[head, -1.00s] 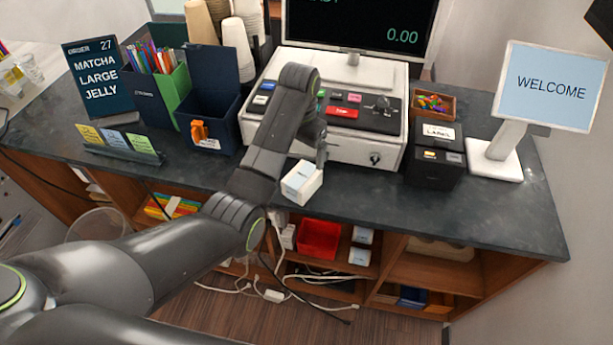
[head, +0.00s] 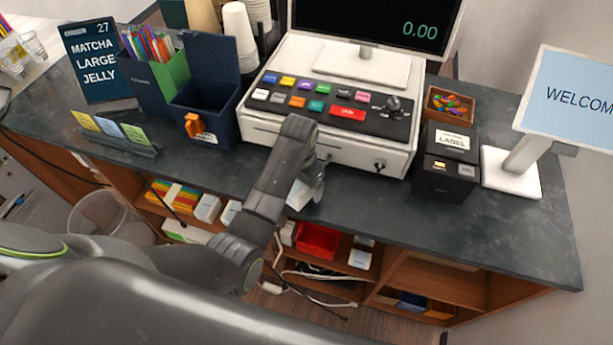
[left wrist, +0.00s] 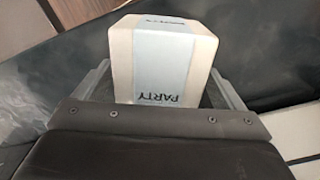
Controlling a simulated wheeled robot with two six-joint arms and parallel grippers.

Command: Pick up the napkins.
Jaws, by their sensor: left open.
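A white pack with a pale blue band lettered "PARTY" (left wrist: 165,60) fills the space between the fingers of my left gripper (left wrist: 160,85) in the left wrist view. It looks like the napkins. The jaws are open around it; whether they touch its sides I cannot tell. In the head view the pack (head: 299,194) shows partly beside my left gripper (head: 315,185), near the counter's front edge below the register; my arm hides much of it. Whether it rests on the counter is unclear. My right gripper is out of view.
The dark counter (head: 400,212) holds the white register (head: 345,150), a black label printer (head: 445,180), a welcome sign (head: 560,95) and a blue open box (head: 205,105). Shelves below hold a red bin (head: 318,240) and white packs (head: 207,208). The counter right of my gripper is clear.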

